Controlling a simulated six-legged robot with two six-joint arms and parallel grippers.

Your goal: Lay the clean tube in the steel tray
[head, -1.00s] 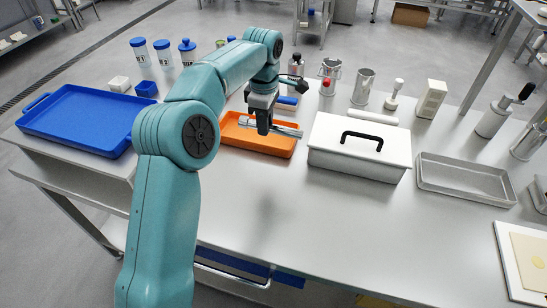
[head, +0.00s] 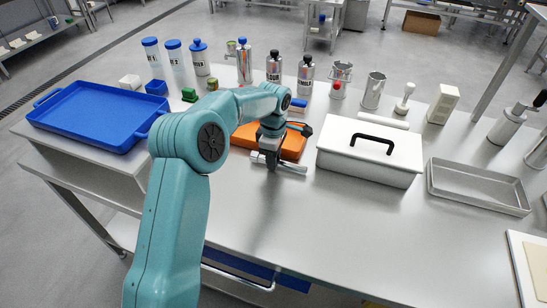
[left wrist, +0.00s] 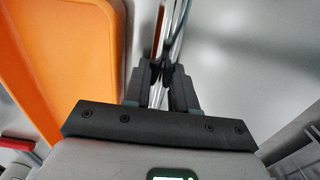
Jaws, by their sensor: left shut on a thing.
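My left gripper (head: 272,164) is shut on a shiny metallic tube (head: 292,168), which sticks out on both sides of the fingers. It holds the tube near the front edge of the orange tray (head: 296,146); I cannot tell its exact height over the table. In the left wrist view the tube (left wrist: 173,38) runs up between the two dark fingers (left wrist: 160,88), beside the orange tray (left wrist: 85,60). The shallow steel tray (head: 437,190) stands empty at the right of the table. My right gripper is not in view.
A white lidded box (head: 365,168) with a black handle stands between the orange tray and the steel tray. Bottles and cans line the back. A blue tray (head: 75,128) is at the left. The table front (head: 350,225) is clear.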

